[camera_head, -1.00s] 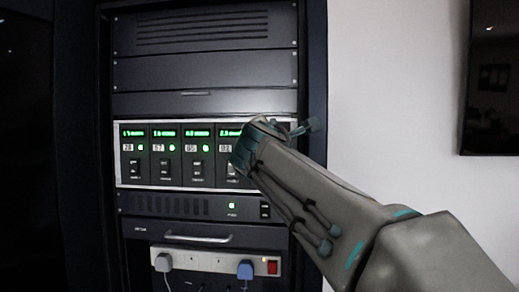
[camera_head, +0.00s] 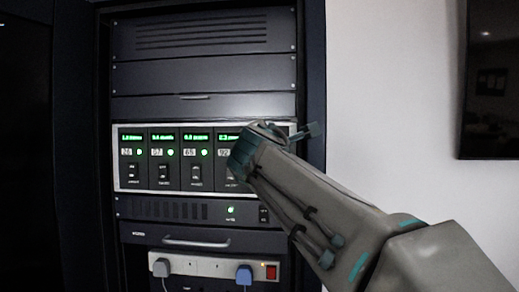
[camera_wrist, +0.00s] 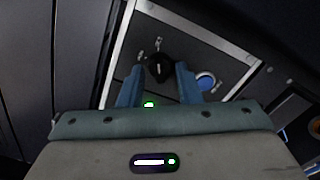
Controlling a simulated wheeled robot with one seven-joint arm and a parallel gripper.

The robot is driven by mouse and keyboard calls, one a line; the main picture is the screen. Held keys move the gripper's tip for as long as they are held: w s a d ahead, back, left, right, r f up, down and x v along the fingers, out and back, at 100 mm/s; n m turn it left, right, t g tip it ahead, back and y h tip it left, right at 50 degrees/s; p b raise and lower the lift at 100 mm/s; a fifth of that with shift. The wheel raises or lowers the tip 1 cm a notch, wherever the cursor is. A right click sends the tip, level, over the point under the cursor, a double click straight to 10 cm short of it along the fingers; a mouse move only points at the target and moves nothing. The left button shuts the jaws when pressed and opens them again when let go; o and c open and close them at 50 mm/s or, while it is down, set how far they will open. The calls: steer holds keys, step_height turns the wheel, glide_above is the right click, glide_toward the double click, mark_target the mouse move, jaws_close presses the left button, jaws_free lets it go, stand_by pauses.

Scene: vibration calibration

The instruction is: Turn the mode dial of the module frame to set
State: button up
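The module frame (camera_head: 115,165) is a pale-edged panel in the rack, with several dark modules bearing green displays, green lights and switches. Its right end is hidden behind my arm in the head view. In the wrist view, the black mode dial (camera_wrist: 159,69) with a pale mark sits on the dark panel. My gripper (camera_wrist: 159,70) is open, with one blue finger on each side of the dial in the picture. Gaps show between the fingers and the dial; I cannot tell how deep the fingertips reach. The fingertips are hidden in the head view.
A round blue button (camera_wrist: 205,80) is close to the right finger in the wrist view. A power strip (camera_head: 213,265) with plugs and a red switch is below the frame. A drawer handle (camera_head: 197,242) lies between. A dark screen (camera_head: 490,85) hangs at right.

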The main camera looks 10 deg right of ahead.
steer(key=b+v, duration=0.1)
steer(key=v, duration=1.2)
steer(key=d+f+m+g+y+p, duration=0.15)
steer(key=f+m+g, duration=0.25)
steer(key=f, duration=0.7)
steer(key=d+f+m+g, duration=0.3)
steer(key=f+m, duration=0.1)
steer(key=f, duration=0.6)
steer(key=s+f+m+g+y, duration=0.1)
steer(key=s+f+m+g, duration=0.1)
steer(key=s+f+m, duration=0.2)
steer(key=s+f+m+g+y+p, duration=0.1)
steer(key=s+f+m+g, duration=0.2)
steer(key=f, duration=0.8)
steer(key=s+f+m+g+y+p, duration=0.1)
steer(key=s+f+m+g+y, duration=0.1)
steer(key=s+f+m, duration=0.3)
step_height(320, 180, down, 2)
steer(key=shift+s+a+f, duration=0.15)
steer(key=shift+s+a, duration=0.2)
steer(key=shift+s, duration=0.4)
